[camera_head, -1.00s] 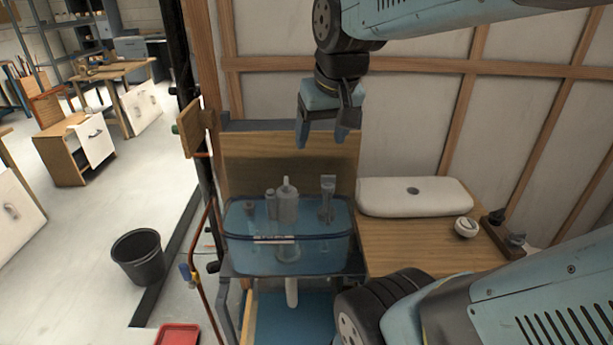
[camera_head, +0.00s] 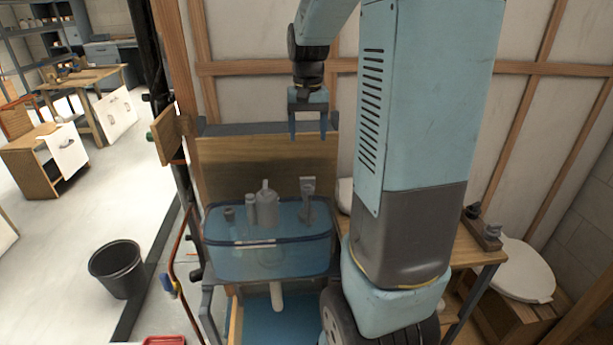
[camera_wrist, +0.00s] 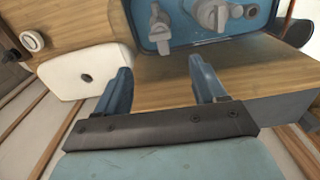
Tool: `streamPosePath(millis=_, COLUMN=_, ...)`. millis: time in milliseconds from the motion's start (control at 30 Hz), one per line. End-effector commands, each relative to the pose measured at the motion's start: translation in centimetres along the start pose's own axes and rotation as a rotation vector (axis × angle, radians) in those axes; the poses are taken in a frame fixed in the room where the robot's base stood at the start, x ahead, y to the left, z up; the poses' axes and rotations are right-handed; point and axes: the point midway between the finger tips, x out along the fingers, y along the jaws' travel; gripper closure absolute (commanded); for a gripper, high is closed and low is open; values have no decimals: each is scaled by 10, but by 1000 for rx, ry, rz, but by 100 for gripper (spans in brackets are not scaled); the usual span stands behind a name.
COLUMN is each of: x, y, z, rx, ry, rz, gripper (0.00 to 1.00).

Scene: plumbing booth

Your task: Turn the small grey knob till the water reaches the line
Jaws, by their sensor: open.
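A see-through blue tank (camera_head: 215,262) stands at the middle of the booth, with water in it and a thin pale line (camera_head: 262,243) across its front. Several grey fittings stand in it: a tall bottle-like one (camera_head: 266,203), a slim one (camera_head: 251,207), a short one (camera_head: 229,214) and an upright valve (camera_head: 307,197) at the right. I cannot tell which carries the small grey knob. My gripper (camera_head: 308,137) is open and empty, above and behind the tank, pointing down. In the wrist view the tank (camera_wrist: 185,40) and fittings (camera_wrist: 212,14) lie beyond my open fingers (camera_wrist: 160,68).
A wooden board (camera_head: 225,165) stands behind the tank. A white cistern lid (camera_wrist: 85,72) lies on the wooden counter, mostly hidden by my arm in the head view. A dark block with knobs (camera_head: 484,232) and a toilet seat (camera_head: 525,270) are at right. A black bucket (camera_head: 117,270) stands left.

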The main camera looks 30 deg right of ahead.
Motion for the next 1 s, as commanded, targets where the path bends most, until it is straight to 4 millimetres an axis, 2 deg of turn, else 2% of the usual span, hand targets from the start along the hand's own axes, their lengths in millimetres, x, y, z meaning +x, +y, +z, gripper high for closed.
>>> streamPosePath(millis=167, x=13, y=0, z=-1, rx=2, ry=-3, rz=1, gripper=30)
streamPosePath(millis=800, x=117, y=0, z=0, rx=1, ry=-3, rz=0, gripper=30)
streamPosePath(millis=1000, x=134, y=0, z=0, rx=1, ry=-1, rz=0, gripper=30)
